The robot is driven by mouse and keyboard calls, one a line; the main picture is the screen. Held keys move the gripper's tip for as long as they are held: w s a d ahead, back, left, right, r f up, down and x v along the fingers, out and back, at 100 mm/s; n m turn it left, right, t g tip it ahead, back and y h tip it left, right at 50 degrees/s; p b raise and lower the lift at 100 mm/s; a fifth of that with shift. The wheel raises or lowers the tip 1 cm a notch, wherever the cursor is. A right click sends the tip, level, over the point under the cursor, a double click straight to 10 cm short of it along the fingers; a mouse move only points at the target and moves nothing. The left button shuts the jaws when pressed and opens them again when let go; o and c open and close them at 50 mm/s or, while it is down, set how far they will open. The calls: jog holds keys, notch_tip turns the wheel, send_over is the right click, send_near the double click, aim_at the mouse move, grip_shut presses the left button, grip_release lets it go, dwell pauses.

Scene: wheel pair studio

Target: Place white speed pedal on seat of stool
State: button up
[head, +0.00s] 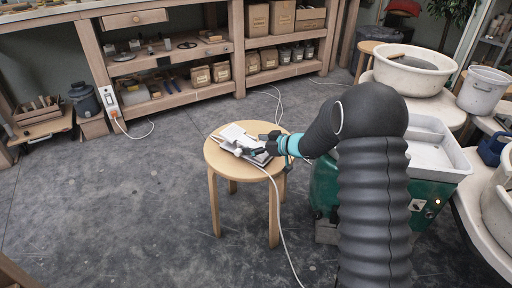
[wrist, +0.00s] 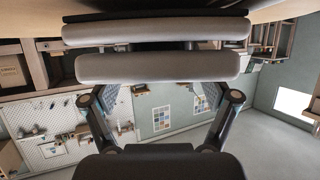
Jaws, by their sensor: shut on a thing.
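The round wooden stool (head: 222,164) stands on the floor in the middle of the head view. The white speed pedal (head: 234,133) is at the top of its seat, with a darker grey part showing on its near right side. My gripper (head: 262,143) reaches in from the right and is shut on the pedal. I cannot tell whether the pedal's underside fully touches the seat.
A white cord (head: 280,225) runs from the stool down to the floor. A green wheel unit with a white splash pan (head: 440,150) stands close on the right, beside round tables with buckets. A wooden workbench (head: 170,100) lines the back. The floor (head: 110,215) left of the stool is clear.

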jog(key=shift+f, duration=0.25)
jog(key=o, duration=1.5)
jog(key=shift+f, duration=0.1)
